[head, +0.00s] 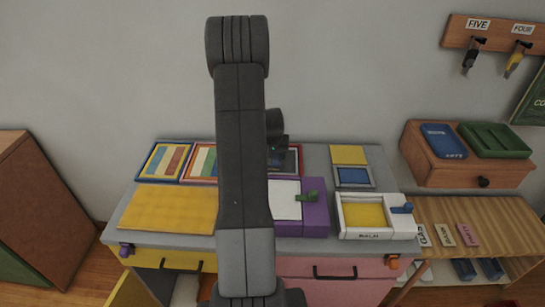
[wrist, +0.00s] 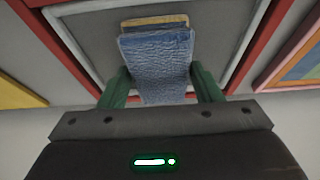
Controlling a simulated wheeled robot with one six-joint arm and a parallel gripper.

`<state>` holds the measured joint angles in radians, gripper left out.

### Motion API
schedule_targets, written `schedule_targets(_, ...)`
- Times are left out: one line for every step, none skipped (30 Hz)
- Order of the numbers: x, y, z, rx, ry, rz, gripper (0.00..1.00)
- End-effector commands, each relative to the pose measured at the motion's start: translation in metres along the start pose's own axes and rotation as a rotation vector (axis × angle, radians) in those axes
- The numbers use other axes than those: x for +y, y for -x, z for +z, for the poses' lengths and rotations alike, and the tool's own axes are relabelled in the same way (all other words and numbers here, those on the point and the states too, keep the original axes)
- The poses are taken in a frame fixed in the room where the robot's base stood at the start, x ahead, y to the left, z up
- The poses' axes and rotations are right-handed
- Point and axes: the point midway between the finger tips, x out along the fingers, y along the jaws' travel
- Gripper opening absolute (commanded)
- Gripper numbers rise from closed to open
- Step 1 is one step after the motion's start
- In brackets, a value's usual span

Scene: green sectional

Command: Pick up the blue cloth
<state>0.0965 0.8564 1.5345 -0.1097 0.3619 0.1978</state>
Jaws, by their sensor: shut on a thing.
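The blue cloth (wrist: 157,62) shows in the wrist view as a textured blue strip between the two green fingers of my gripper (wrist: 160,84). My gripper is shut on it. A tan-yellow edge (wrist: 155,21) shows just beyond the cloth's far end; I cannot tell whether it touches the cloth. Behind them is a grey panel with a red and white frame (wrist: 85,40). In the head view my arm stands in front, and I cannot make out the fingers or the cloth there.
The grey worktop (head: 330,155) carries a yellow board (head: 168,208), a purple box (head: 315,212), a white tray with a yellow floor (head: 364,214) and a grey-framed blue square (head: 352,175). A wooden cabinet (head: 470,172) stands to the right, with labelled hooks (head: 495,35) above it.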

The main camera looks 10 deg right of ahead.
Motion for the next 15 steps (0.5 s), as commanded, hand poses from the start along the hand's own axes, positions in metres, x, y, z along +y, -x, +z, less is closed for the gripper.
schedule_targets(0.0,0.001,-0.001,0.001,0.0,0.0,0.33)
schedule_targets(0.0,0.002,-0.001,0.001,0.0,0.0,0.33)
schedule_targets(0.0,0.004,-0.002,0.002,0.0,0.0,0.33)
schedule_targets(0.0,0.007,-0.004,0.003,0.0,0.0,0.33)
schedule_targets(0.0,0.01,-0.005,0.003,0.0,0.0,0.33)
schedule_targets(0.0,0.015,-0.007,0.004,0.0,0.0,0.33)
schedule_targets(0.0,0.02,-0.009,0.005,0.0,0.0,0.33)
schedule_targets(0.0,0.025,-0.011,0.005,0.001,0.0,0.33)
schedule_targets(0.0,0.032,-0.015,0.007,0.001,0.0,0.33)
schedule_targets(0.0,0.038,-0.017,0.006,0.001,0.0,0.33)
schedule_targets(0.0,0.044,-0.02,0.007,0.0,0.0,0.33)
schedule_targets(0.0,0.051,-0.022,0.006,0.0,0.0,0.33)
schedule_targets(0.0,0.056,-0.025,0.006,-0.001,0.0,0.33)
schedule_targets(0.0,0.062,-0.027,0.006,-0.001,0.0,0.33)
schedule_targets(0.0,0.068,-0.029,0.005,-0.001,0.0,0.33)
